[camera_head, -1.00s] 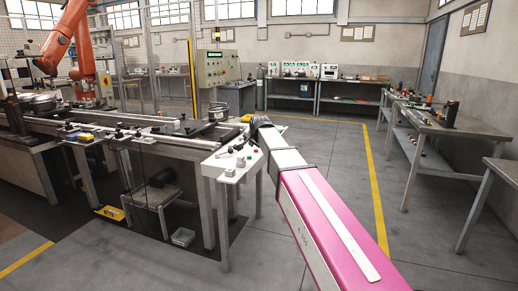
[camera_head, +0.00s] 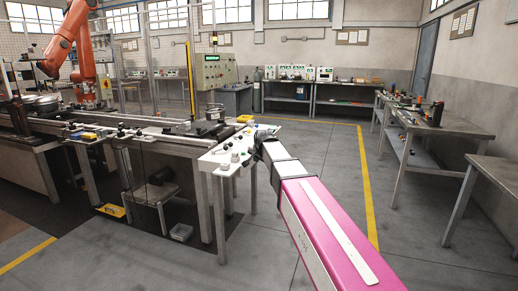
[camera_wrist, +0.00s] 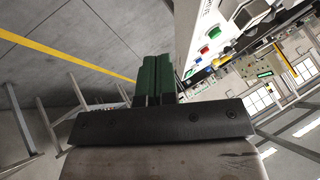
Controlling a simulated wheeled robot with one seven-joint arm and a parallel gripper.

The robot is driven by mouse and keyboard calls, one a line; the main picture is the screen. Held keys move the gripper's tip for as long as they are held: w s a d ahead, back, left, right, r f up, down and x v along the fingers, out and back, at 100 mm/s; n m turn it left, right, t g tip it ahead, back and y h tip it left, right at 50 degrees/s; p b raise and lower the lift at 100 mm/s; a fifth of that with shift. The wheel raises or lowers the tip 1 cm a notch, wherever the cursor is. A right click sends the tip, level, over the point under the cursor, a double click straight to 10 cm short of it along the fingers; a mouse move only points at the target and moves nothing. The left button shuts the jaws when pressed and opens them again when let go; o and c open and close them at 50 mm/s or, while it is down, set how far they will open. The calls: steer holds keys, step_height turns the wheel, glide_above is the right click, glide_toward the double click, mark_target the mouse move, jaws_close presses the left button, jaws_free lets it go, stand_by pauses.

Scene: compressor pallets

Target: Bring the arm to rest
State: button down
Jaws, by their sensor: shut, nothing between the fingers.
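My gripper shows in the wrist view (camera_wrist: 153,78), where its two green fingers are side by side and shut with nothing between them. In the head view my pink and white arm (camera_head: 325,235) reaches forward from the bottom right. Its dark far end is close to the right end of the control table (camera_head: 217,165), which carries small buttons and knobs. From the head view I cannot tell whether the arm touches the table. The gripper fingers are not clear in that view.
A conveyor line (camera_head: 150,137) with an orange robot arm (camera_head: 72,40) stands at the left. Grey workbenches (camera_head: 440,128) with tools stand at the right. Open floor (camera_head: 320,150) with a yellow line (camera_head: 368,190) lies between. A yellow tray (camera_head: 110,210) is on the floor.

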steer(key=s+d+f+n+g, duration=0.1)
steer(key=s+d+f+g, duration=0.1)
steer(key=s+d+f, duration=0.4)
steer(key=s+d+f+n+g+h, duration=0.1)
steer(key=s+d+f+n+g, duration=0.1)
steer(key=s+d+f, duration=0.5)
steer(key=s+d+f+n+g+h, duration=0.1)
steer(key=s+d+f+g, duration=0.3)
steer(key=s+f, duration=1.1)
steer(key=s+d+n, duration=0.1)
steer(key=s+d, duration=0.1)
steer(key=s, duration=0.1)
steer(key=shift+s+d+f, duration=0.2)
steer(key=shift+d, duration=0.15)
